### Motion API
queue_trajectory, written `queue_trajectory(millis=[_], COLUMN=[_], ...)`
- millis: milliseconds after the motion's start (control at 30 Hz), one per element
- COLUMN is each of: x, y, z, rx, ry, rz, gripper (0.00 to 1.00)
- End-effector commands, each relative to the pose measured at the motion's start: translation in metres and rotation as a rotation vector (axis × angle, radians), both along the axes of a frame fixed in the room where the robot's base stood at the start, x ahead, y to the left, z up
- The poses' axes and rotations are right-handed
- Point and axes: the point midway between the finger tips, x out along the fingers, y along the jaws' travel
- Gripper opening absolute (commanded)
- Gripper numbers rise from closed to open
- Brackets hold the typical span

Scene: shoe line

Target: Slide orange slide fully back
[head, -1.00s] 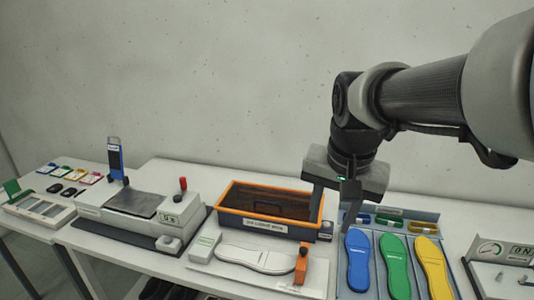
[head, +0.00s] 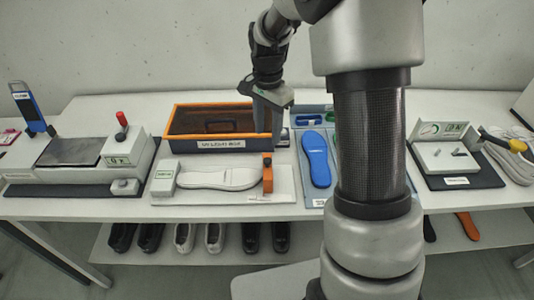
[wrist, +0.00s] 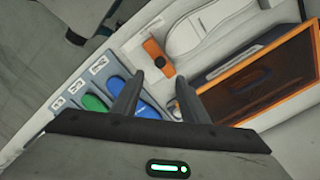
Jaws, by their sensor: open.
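The orange slide (head: 267,172) stands upright at the right end of a white measuring board (head: 285,188). A white sole shape (head: 215,178) lies on the board, with its right end close to the slide. In the wrist view the orange slide (wrist: 152,50) shows just beyond my fingertips, with a dark knob on it. My gripper (head: 268,128) is above the right end of the orange-rimmed box, behind the slide and apart from it. Its two fingers (wrist: 157,88) are spread and empty in the wrist view.
The orange-rimmed UV box (head: 190,143) stands behind the board. A blue insole (head: 316,158) lies in a tray right of the slide; my arm hides part of that tray. A press-like device (head: 75,155) is at left, and a gauge unit (head: 450,155) at right.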

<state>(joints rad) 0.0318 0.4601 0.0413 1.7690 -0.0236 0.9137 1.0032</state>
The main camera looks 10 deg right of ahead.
Motion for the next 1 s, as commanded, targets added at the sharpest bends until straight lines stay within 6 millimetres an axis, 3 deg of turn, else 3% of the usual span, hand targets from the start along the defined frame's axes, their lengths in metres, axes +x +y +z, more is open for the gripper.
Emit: queue_trajectory(millis=[300, 500, 933, 1000], x=[-0.001, 0.0, 0.0, 0.0], y=[0.001, 0.0, 0.0, 0.0], z=[-0.069, -0.096, -0.105, -0.105], rx=[0.001, 0.0, 0.001, 0.001], ry=[0.004, 0.001, -0.001, -0.001], rz=[0.001, 0.002, 0.001, 0.002], gripper=[0.4, 0.4, 0.4, 0.28])
